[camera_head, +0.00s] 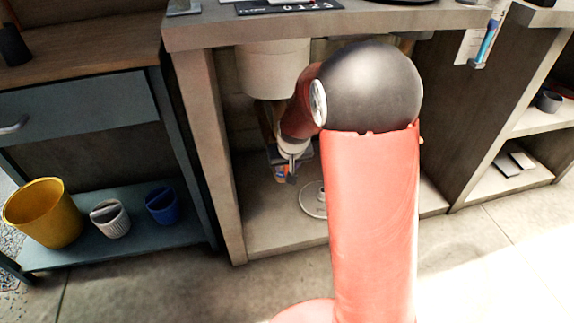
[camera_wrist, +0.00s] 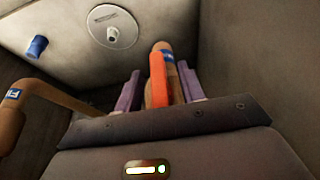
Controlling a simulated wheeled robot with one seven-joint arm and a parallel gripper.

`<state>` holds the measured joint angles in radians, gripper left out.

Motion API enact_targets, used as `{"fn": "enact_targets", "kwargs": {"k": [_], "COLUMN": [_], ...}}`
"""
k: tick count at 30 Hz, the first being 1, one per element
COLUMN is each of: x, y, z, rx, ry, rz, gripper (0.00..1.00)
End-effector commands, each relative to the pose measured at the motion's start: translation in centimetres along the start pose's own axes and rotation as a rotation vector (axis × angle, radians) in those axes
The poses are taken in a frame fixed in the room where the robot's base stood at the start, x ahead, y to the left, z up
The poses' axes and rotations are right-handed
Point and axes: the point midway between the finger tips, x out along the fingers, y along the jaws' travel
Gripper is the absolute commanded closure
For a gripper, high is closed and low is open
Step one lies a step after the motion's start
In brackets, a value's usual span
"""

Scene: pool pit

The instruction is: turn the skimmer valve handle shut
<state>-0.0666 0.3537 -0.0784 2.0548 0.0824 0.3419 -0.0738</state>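In the wrist view, the valve handle (camera_wrist: 157,80) is a bright orange-red bar in front of a tan pipe (camera_wrist: 171,70) with a blue label. My gripper (camera_wrist: 161,84) has its two purple fingers apart, one on each side of the handle. A gap shows between the left finger and the handle, so the fingers do not look closed on it. The lower end of the handle is hidden behind the gripper body.
A second tan pipe (camera_wrist: 50,93) bends in at the left of the wrist view. A white round plate (camera_wrist: 112,27) and a blue cap (camera_wrist: 37,47) lie beyond. A white tub (camera_head: 272,70) hangs under the countertop (camera_head: 350,24). Cabinet walls enclose the arm's sides.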

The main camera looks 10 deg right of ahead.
Motion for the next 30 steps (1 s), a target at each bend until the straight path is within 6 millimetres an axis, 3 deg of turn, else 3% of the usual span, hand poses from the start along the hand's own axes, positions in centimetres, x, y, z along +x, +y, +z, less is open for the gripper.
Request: {"fn": "enact_targets", "kwargs": {"k": [6, 15, 30], "x": [0.03, 0.01, 0.43], "y": [0.0, -0.01, 0.2], "z": [-0.02, 0.01, 0.17], "rx": [0.0, 0.0, 0.046], "ry": [0.0, 0.0, 0.002], "rz": [0.0, 0.0, -0.093], "gripper": [0.61, 0.99, 1.0]}}
